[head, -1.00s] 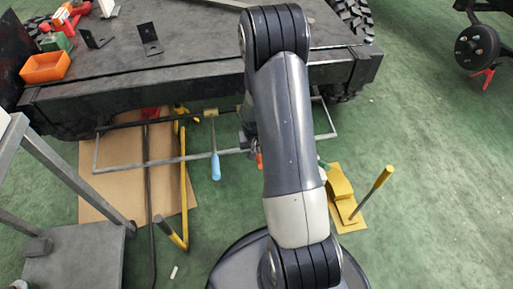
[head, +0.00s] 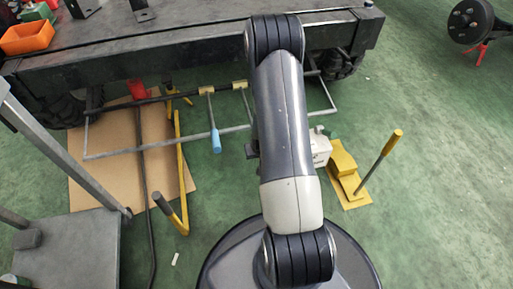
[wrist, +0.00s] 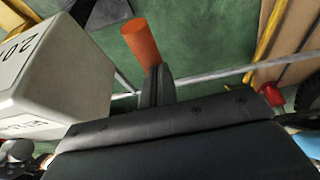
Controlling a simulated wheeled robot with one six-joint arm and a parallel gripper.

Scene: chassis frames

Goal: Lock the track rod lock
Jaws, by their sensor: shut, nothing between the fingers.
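Two yellow lock blocks sit side by side on the dark cross rod under the chassis, the left one (head: 206,90) and the right one (head: 240,85). A lever with a blue handle (head: 216,141) hangs from the left block. A thin lever (head: 246,104) runs down from the right block and goes behind my arm. In the wrist view an orange handle (wrist: 140,43) stands just past my fingertips; it is hidden in the head view. My gripper (wrist: 155,82) is shut and empty, close to the orange handle; whether they touch is unclear.
A pale grey bar (wrist: 207,74) crosses beyond my fingers. A white box (wrist: 55,75) stands close at left in the wrist view. A yellow pedal tool (head: 345,168) is on the right, a grey stand (head: 75,245) on the left. Green floor (head: 430,190) is clear at right.

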